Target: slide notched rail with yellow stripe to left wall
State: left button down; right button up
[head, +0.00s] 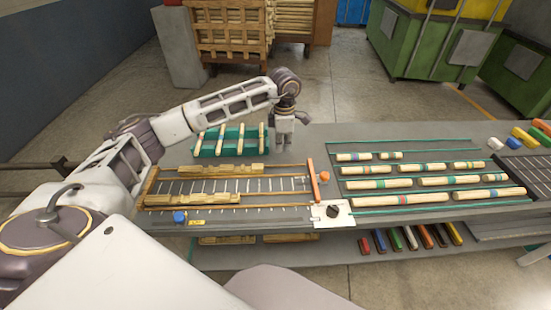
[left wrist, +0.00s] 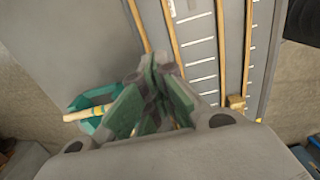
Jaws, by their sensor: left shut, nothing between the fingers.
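Two notched wooden rails lie in the measuring fixture at the left of the bench in the head view. One rail (head: 220,169) is on the far side and the other rail (head: 192,199) is on the near side. I cannot make out a yellow stripe on either. The fixture's left wall (head: 149,183) is a thin wooden strip. My left gripper (head: 284,145) is shut and empty, pointing down beyond the fixture's far right corner, apart from both rails. Its closed fingers (left wrist: 160,62) fill the middle of the left wrist view. My right gripper is out of view.
A teal tray (head: 231,149) with wooden pegs stands behind the fixture. An orange bar (head: 313,180) crosses the fixture's right end, beside a white plate (head: 331,214). A blue knob (head: 180,217) is at front. Striped dowels (head: 385,184) lie in rows at right.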

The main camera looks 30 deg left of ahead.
aim_at(271, 171)
pick_arm(q)
jog(key=f, duration=0.6)
jog(key=f+p, duration=0.1)
jog(key=f, duration=0.3)
jog(key=shift+s+a, duration=0.2)
jog(key=shift+a, duration=0.2)
jog(key=shift+s+a+r+p, duration=0.1)
jog(key=shift+s+a+p, duration=0.3)
jog(key=shift+s+a, duration=0.45)
jog(key=shift+a, duration=0.4)
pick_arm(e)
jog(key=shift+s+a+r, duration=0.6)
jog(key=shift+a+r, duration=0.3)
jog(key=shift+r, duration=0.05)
pick_arm(q)
jog(key=shift+a, duration=0.1)
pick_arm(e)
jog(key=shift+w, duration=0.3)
pick_arm(q)
jog(key=shift+a, duration=0.1)
